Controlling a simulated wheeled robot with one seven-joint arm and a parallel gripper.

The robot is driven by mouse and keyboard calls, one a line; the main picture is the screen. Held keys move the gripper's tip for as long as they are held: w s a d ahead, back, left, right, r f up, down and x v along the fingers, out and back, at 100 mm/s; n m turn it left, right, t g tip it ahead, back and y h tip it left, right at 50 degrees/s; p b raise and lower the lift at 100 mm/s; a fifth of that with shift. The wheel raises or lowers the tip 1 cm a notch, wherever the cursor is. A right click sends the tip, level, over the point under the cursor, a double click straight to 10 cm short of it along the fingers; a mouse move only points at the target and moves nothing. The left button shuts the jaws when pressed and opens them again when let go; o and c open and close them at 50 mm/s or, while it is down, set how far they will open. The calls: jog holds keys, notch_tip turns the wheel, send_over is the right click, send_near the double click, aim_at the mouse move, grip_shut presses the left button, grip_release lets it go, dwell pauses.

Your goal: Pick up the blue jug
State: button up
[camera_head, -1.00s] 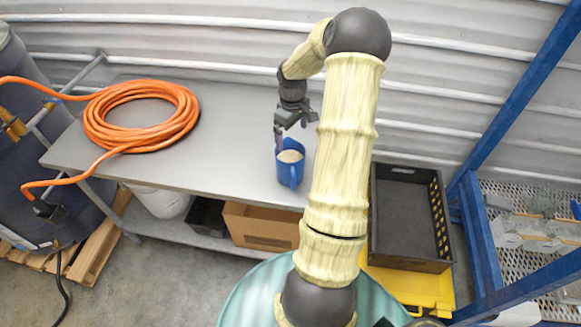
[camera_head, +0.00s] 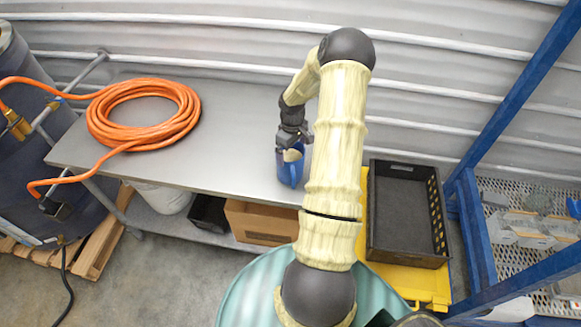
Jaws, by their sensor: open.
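The blue jug (camera_head: 289,172) stands upright on the grey metal table (camera_head: 222,125), near its right end. Its handle faces the front, and pale contents show inside. My gripper (camera_head: 292,147) is right over the jug, pointing down, with its fingers at the rim. The jaws are open. The gripper hides the back of the jug's mouth, and I cannot tell whether the fingers touch the jug.
A coiled orange hose (camera_head: 143,113) lies on the table's left half. The tabletop between hose and jug is clear. A black crate (camera_head: 408,254) sits on a yellow cart at right, by a blue rack (camera_head: 481,235). A corrugated wall stands behind.

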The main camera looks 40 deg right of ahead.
aim_at(292, 158)
jog(key=shift+a+f+p, duration=0.1)
jog(key=shift+f+p, duration=1.15)
jog(key=shift+f, duration=1.05)
jog(key=shift+s, duration=0.1)
jog(key=shift+c, duration=0.2)
jog(key=c, duration=1.1)
